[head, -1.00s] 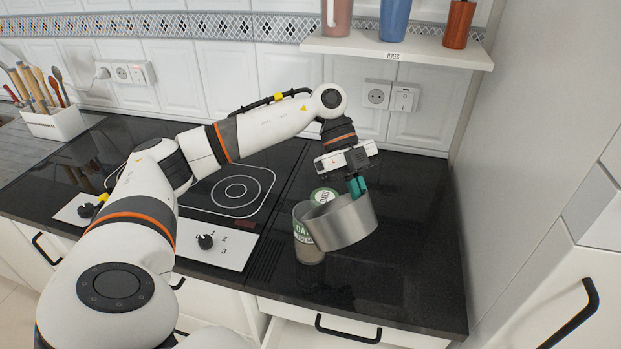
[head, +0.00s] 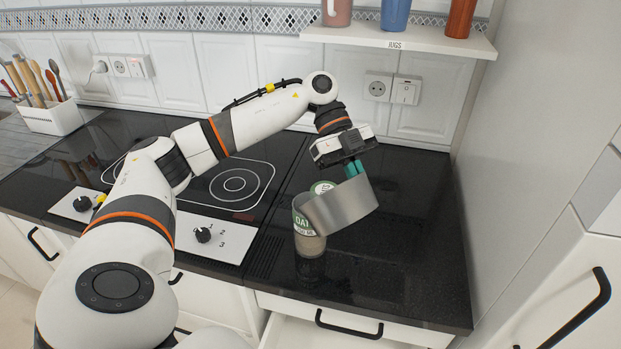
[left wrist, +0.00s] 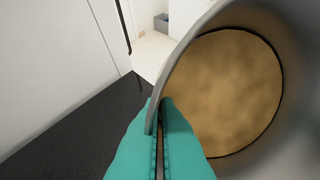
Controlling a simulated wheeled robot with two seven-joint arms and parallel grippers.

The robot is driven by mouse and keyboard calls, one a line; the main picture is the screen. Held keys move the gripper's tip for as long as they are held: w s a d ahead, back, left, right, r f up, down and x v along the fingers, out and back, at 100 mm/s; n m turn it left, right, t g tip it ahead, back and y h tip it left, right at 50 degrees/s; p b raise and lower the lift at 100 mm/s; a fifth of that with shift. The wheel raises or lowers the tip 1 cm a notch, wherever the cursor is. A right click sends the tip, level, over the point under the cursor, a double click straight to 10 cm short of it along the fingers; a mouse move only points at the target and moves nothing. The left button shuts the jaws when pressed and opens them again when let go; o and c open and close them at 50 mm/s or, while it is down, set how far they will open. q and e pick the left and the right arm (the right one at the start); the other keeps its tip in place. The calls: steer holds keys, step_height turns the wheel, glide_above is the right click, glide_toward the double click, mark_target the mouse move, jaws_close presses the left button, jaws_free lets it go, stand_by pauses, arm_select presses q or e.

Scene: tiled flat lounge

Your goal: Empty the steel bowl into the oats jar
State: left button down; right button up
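The steel bowl (head: 343,205) is tilted steeply, its low side to the left at the mouth of the oats jar (head: 309,238). My left gripper (head: 354,170) is shut on the bowl's upper rim. In the left wrist view its teal fingers (left wrist: 160,120) pinch the wall of the bowl (left wrist: 292,75), and a round tan mass (left wrist: 225,90) shows inside it. The clear jar stands upright on the counter with a green and white label and tan contents low down. My right gripper is not in view.
A round green and white lid-like piece (head: 322,187) shows just behind the jar, partly hidden. The cooktop (head: 234,184) is to the left. Black counter (head: 415,230) is clear to the right, up to a wall. A shelf with jugs (head: 400,44) hangs above.

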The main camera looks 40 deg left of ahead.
arm_select(q)
steer(key=shift+a+r+h+b, duration=0.1)
steer(key=shift+h+b, duration=0.3)
steer(key=shift+b, duration=0.15)
steer(key=shift+w+a+r+g+h+b, duration=0.1)
steer(key=shift+a+r+g+h+b, duration=0.2)
steer(key=shift+b, duration=0.4)
steer(key=shift+r+h+b, duration=0.1)
steer(key=shift+h+b, duration=0.3)
steer(key=shift+b, duration=0.3)
steer(key=shift+a+r+h+b, duration=0.4)
steer(key=shift+h+b, duration=0.6)
steer(key=shift+b, duration=0.9)
steer(key=shift+a+r, duration=0.1)
steer(key=shift+w+a+p, duration=0.1)
steer(key=shift+p, duration=0.2)
steer(key=shift+w+a+r+g+h+p, duration=0.1)
steer(key=shift+a+r+g+h+p, duration=0.15)
steer(key=shift+a+h+p, duration=0.45)
steer(key=shift+a+r+g+h+p, duration=0.2)
steer(key=shift+a+h+p, duration=0.25)
steer(key=shift+h, duration=0.45)
steer(key=shift+w+a+r+m+g+h+p, duration=0.1)
steer(key=shift+a+m+g+h+p, duration=0.15)
steer(key=shift+a+h, duration=0.35)
steer(key=shift+w+a+m+g+h+p, duration=0.1)
steer(key=shift+a+m+g+h+p, duration=0.15)
steer(key=shift+h, duration=0.65)
stand_by(0.6)
